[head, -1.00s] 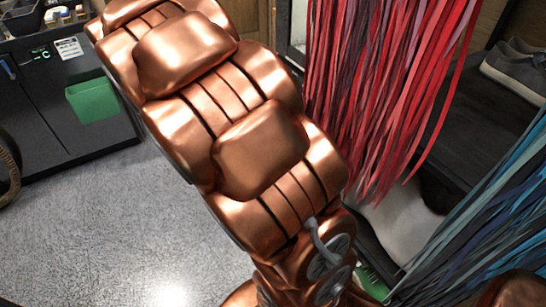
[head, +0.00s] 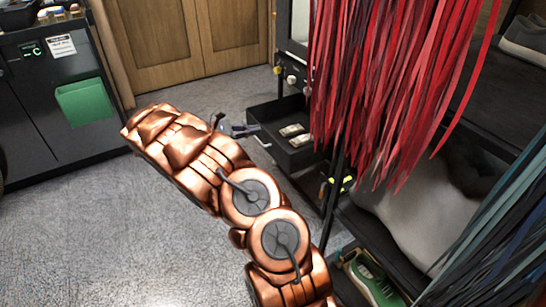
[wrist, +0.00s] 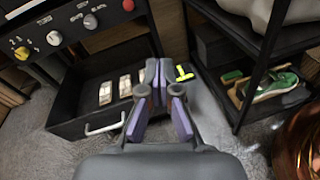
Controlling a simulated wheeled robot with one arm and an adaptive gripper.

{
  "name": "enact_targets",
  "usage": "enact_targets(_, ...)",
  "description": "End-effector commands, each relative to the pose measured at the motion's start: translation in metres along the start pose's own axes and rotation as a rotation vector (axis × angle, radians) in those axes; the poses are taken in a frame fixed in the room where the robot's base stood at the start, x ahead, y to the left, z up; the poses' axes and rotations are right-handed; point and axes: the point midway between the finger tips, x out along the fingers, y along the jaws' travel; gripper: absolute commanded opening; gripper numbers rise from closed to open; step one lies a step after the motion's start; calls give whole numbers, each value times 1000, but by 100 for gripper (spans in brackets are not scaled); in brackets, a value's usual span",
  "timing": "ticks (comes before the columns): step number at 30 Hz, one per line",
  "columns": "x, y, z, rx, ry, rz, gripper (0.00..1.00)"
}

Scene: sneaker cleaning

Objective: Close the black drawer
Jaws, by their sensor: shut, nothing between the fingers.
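The black drawer (head: 298,158) is pulled out of a dark cabinet, in the middle of the head view. It also shows at left in the wrist view (wrist: 75,128).
Red strips (head: 395,80) hang at the right of the drawer. A shelf unit with a green sneaker (wrist: 270,85) stands to the right. A dark cabinet with a green bin (head: 85,105) is at left. The grey floor between is clear.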

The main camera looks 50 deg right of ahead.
Motion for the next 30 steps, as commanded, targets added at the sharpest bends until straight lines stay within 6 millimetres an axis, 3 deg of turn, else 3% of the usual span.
enact_targets(1, 2, 3, -29, -30, -16, 19, 0)
enact_targets(6, -1, 18, -94, -117, -58, 89, 0)
enact_targets(12, -6, 27, -158, -195, -87, 152, 0)
enact_targets(15, -8, 28, -178, -220, -97, 170, 0)
enact_targets(23, -5, 31, -192, -240, -103, 187, 0)
enact_targets(30, 27, 37, -190, -239, -104, 186, 0)
